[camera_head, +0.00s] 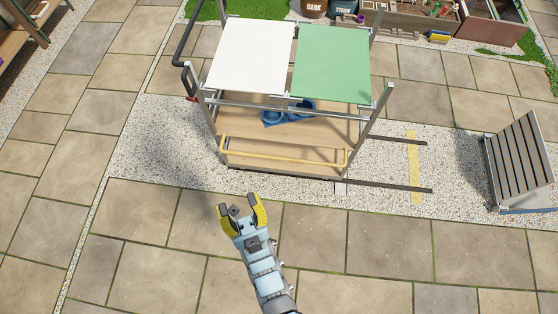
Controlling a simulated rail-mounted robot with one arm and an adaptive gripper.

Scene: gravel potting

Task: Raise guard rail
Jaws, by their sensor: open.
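The yellow guard rail (285,160) runs along the front edge of a wooden bench (245,121). It appears to sit low, near the bench's surface. The bench stands in a metal frame (362,140) under a white panel (252,52) and a green panel (332,62). My gripper (243,205) is in front of the bench, below the rail in the picture. Its two yellow-padded fingers are spread apart with nothing between them. It is clear of the rail.
A blue object with round parts (288,113) sits on the bench. Two dark rails (395,188) run right across gravel, crossing a yellow strip (413,165). A slatted panel (522,160) stands at the right. A dark pipe (183,45) rises at the bench's left. Paving in front is clear.

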